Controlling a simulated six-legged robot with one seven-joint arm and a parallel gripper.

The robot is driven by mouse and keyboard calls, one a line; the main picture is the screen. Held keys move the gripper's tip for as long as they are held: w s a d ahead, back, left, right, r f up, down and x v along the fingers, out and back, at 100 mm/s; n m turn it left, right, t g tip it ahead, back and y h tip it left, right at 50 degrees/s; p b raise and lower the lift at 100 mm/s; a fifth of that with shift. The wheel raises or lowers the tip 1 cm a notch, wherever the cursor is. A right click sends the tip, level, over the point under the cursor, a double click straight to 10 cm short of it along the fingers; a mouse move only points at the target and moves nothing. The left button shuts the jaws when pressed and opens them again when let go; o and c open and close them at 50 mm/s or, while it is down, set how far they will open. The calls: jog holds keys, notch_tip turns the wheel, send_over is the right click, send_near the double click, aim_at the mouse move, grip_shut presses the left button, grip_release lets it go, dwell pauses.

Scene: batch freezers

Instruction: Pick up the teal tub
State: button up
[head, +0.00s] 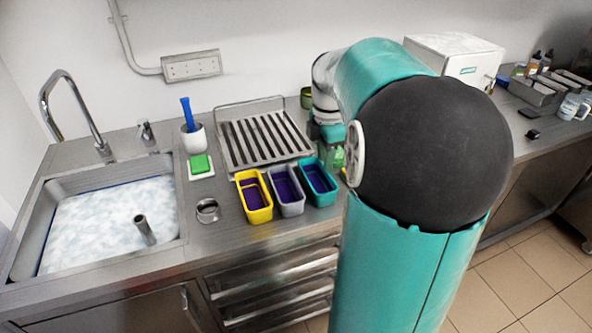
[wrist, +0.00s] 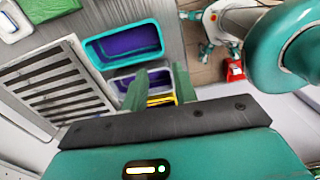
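The teal tub (head: 323,201) stands upright on the steel counter, at the right end of a row of three tubs with purple inside. The grey tub (head: 292,209) is next to it, then the yellow tub (head: 259,215). In the wrist view the teal tub (wrist: 128,64) lies ahead of the fingertips, up and to the left, with its open top showing. My gripper (wrist: 160,76) is open, with a clear gap between its green fingers and nothing held. The grey and yellow tubs show partly behind the fingers. In the head view my arm mostly hides the gripper.
A slatted steel rack (head: 262,140) stands behind the tubs. A metal ring (head: 207,210), a green sponge (head: 200,164) and a white cup (head: 194,138) with a blue-handled tool are to the left, before the sink (head: 165,228). A white box (head: 455,58) stands at the back right.

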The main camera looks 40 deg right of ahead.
aim_at(328, 193)
jog(key=f, duration=0.8)
jog(key=shift+s+d+f, duration=0.2)
jog(key=shift+d+f, duration=0.1)
jog(key=shift+s+d+f, duration=0.1)
jog(key=shift+d+f, duration=0.1)
jog(key=shift+f, duration=1.15)
jog(key=shift+s+d+f, duration=0.1)
jog(key=shift+d+f, duration=0.05)
jog(key=shift+f, duration=1.2)
grip_shut()
